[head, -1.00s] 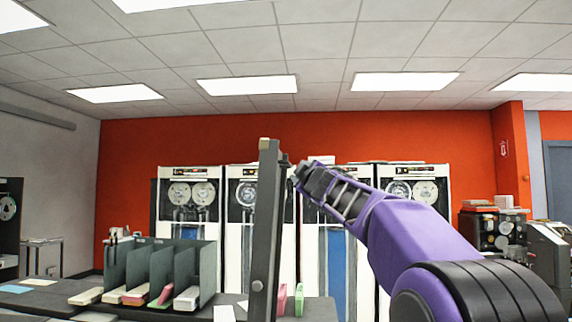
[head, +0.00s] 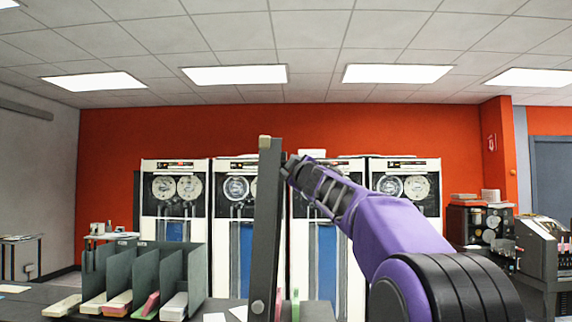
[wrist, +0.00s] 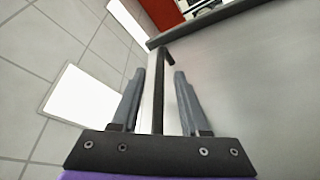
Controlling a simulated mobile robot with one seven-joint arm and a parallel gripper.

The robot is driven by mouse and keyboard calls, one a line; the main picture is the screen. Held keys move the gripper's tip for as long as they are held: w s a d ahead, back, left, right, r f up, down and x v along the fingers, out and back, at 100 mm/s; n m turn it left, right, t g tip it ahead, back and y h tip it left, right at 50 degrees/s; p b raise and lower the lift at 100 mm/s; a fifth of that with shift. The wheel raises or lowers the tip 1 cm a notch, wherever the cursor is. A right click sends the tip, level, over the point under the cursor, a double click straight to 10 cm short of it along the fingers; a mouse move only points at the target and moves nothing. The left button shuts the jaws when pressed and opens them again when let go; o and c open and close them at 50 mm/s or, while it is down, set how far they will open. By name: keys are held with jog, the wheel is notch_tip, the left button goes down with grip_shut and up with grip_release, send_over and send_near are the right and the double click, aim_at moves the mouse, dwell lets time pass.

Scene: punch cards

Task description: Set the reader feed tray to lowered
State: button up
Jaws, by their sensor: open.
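The reader feed tray (head: 268,220) appears as a dark, nearly upright panel seen almost edge-on in the head view, with a pale tip on top and a round knob low on its side. In the wrist view its broad grey face (wrist: 250,85) fills the right side, with a thin bar (wrist: 158,95) standing along it. My gripper (head: 292,166) is at the tray's upper right edge. In the wrist view my gripper (wrist: 160,72) is open, its fingers on either side of the bar. The bar is not clamped. Contact with the fingers cannot be told.
A green card rack (head: 197,275) with several card stacks stands at lower left. Pink and green pieces (head: 295,305) show just right of the tray's foot. White tape cabinets (head: 225,200) line the red wall. Machines (head: 545,255) stand at right.

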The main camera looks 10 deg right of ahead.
jog(key=shift+w, duration=0.2)
jog(key=shift+c, duration=0.2)
grip_shut()
jog(key=shift+r, duration=0.1)
dwell(1.2)
